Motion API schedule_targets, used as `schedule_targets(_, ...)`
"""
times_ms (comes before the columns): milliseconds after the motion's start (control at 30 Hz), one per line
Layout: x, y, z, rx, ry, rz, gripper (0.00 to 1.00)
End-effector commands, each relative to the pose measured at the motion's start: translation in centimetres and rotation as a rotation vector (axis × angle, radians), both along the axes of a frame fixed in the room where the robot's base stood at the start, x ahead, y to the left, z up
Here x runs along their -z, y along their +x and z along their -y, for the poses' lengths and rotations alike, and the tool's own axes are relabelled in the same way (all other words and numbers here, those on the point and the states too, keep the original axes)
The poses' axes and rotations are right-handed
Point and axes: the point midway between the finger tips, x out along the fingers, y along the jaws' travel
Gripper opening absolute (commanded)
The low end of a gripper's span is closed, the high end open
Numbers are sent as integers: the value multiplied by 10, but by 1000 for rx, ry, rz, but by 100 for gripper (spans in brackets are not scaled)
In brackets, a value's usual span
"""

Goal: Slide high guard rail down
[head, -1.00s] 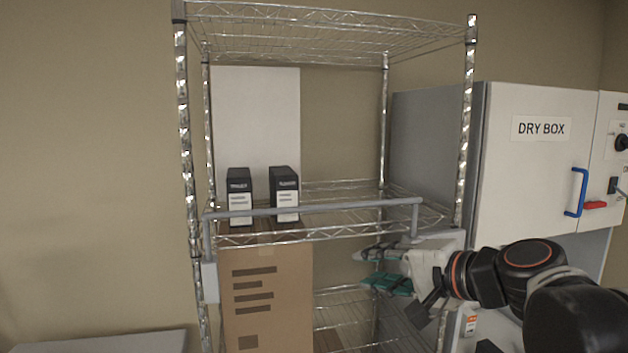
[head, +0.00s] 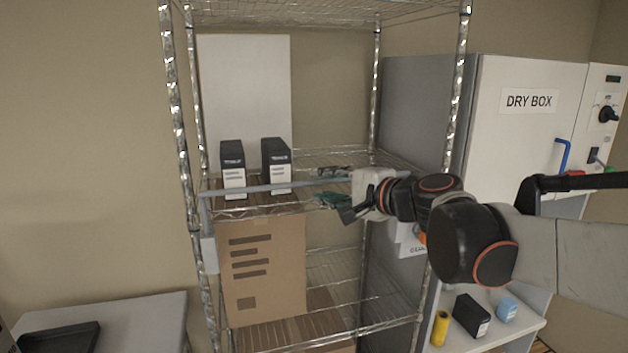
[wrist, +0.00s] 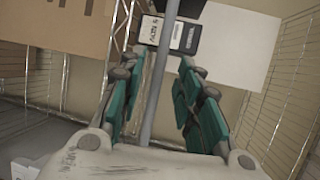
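The high guard rail (head: 265,188) is a grey bar across the front of the wire rack at the middle shelf. Its left post (head: 208,222) drops into a pale bracket (head: 209,255) on the left upright; its right end is hidden behind my gripper and arm. My gripper (head: 325,186), with teal fingers, is at the right part of the rail. In the wrist view, the rail (wrist: 152,110) runs between the fingers of my gripper (wrist: 155,72), which stand apart with a gap on each side of the bar.
Two black-and-white boxes (head: 232,170) (head: 276,165) stand on the shelf behind the rail. A cardboard box (head: 262,265) is below. The dry box (head: 515,120) stands to the right, with a yellow cylinder (head: 440,328) on a low surface. A black tray (head: 58,338) lies at lower left.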

Motion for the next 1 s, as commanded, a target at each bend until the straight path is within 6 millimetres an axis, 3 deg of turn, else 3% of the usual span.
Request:
schedule_targets(300, 7, 31, -25, 0, -1, 1, 31)
schedule_targets(733, 9, 36, -29, 0, -1, 1, 31)
schedule_targets(867, 9, 36, -29, 0, -1, 1, 2)
schedule_targets(1000, 9, 36, -29, 1, -1, 1, 0)
